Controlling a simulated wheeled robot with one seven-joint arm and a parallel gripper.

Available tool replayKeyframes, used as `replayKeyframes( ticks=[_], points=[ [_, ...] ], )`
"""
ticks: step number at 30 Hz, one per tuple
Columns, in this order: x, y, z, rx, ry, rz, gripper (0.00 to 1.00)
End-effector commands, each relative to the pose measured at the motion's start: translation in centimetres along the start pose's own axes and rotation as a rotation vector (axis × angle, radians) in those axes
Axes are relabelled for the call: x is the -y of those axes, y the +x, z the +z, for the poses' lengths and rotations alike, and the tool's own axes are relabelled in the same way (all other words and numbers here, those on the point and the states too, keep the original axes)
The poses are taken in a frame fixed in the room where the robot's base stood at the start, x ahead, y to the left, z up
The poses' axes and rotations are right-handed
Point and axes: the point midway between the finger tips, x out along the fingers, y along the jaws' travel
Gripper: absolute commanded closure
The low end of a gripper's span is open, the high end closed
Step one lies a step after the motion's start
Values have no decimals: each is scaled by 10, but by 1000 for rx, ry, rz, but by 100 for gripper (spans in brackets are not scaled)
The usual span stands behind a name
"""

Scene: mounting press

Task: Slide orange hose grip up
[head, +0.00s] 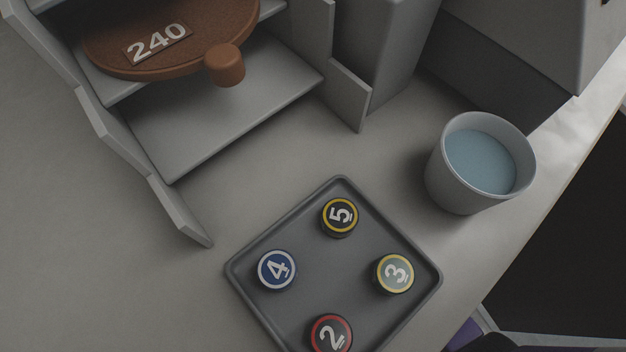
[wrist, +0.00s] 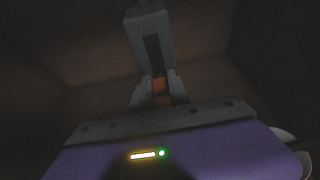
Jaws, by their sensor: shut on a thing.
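The orange hose grip (wrist: 159,84) shows in the wrist view as a small orange piece at the foot of a grey upright holder (wrist: 150,40) with a dark slot. My gripper (wrist: 158,92) has its two grey fingers on either side of the orange grip and is shut on it. The fingers hide the grip's sides, and the view is dark. The orange hose grip and my gripper's fingers are not in the head view.
In the head view, a dark tray (head: 254,282) holds several numbered round pieces. A grey cup (head: 447,184) of blue liquid stands at right. A brown disc (head: 110,58) marked 240 sits in a grey frame (head: 185,215). Brown walls surround my gripper in the wrist view.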

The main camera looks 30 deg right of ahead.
Motion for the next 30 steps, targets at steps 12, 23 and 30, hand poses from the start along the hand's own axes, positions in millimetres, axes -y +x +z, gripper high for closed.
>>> replayKeyframes(
  ticks=[12,23,30],
  points=[
    [0,-23,51,-3,0,1,100],
    [0,-23,53,0,1,1,100],
    [0,-22,53,0,0,1,56]
  ],
)
